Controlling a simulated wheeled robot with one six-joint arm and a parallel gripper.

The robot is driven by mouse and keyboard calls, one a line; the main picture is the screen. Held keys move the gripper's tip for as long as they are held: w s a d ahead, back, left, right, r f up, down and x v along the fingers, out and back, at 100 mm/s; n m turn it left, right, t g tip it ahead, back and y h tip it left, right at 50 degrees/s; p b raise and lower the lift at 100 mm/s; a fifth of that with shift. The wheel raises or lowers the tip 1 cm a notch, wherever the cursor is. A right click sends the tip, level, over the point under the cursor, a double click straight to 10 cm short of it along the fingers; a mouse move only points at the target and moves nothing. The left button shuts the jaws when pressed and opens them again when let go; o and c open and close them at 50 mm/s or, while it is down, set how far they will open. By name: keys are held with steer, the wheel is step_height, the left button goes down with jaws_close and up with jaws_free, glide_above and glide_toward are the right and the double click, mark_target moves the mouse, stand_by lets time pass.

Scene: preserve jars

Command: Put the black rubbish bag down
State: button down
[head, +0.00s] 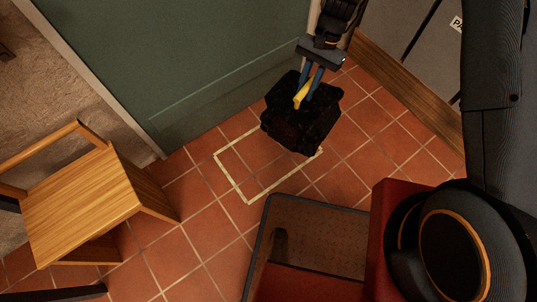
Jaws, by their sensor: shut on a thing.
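The black rubbish bag (301,125) hangs below my gripper (305,93) in the head view. It has a lumpy dark body and a yellow tie at its top. The blue fingers of my gripper are shut on the yellow tie (300,97). A pale rectangular outline (234,184) is marked on the tiled floor, and the bag covers its upper right part in the picture. I cannot tell whether the bag touches the floor.
A green door (200,65) stands behind the outline. A wooden chair (80,200) is at the left. A grey cabinet (415,60) with a wooden base strip is at the upper right. Tiled floor (205,235) is clear between the chair and my base.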

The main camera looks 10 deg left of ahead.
steer(key=a+f+m+b, duration=0.1)
steer(key=a+f+b, duration=0.3)
steer(key=f+b, duration=0.3)
steer(key=a+f+m+b, duration=0.1)
steer(key=a+f+b, duration=0.3)
steer(key=f, duration=0.9)
steer(key=a+f+m+y+b, duration=0.1)
steer(key=a+f+b, duration=0.2)
steer(key=f+b, duration=0.7)
steer(key=shift+s+a+t, duration=0.3)
steer(key=shift+s+a, duration=0.1)
steer(key=shift+s, duration=0.05)
steer(key=shift+f+m+b, duration=0.25)
steer(key=shift+m+b, duration=0.05)
steer(key=c, duration=1.6)
jaws_free()
